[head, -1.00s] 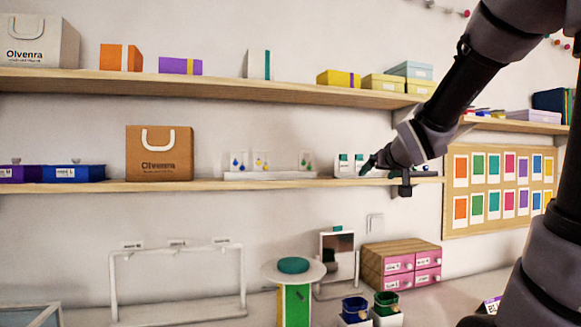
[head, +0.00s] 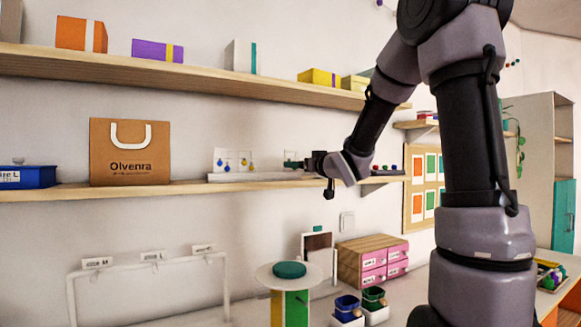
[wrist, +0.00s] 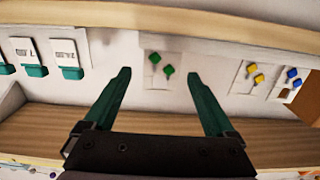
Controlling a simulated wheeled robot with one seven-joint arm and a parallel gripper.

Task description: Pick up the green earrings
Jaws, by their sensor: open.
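The green earrings (wrist: 162,64) are a small pair of green studs on a white card (wrist: 178,84), seen in the wrist view. My gripper (wrist: 159,73) is open, with two teal fingers. In that view the earrings show in the gap between the fingertips, and neither finger is seen closed on them. In the head view my gripper (head: 292,160) is at the lower shelf (head: 120,190), to the right of the other earring cards. I cannot make out the green earrings there; my gripper covers that area.
Yellow earrings (wrist: 255,73) and blue earrings (wrist: 292,74) are on cards to the right in the wrist view. White cards with teal bases (wrist: 70,60) stand to the left. In the head view, a brown bag (head: 130,155) stands on the same shelf and another shelf (head: 200,75) runs above.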

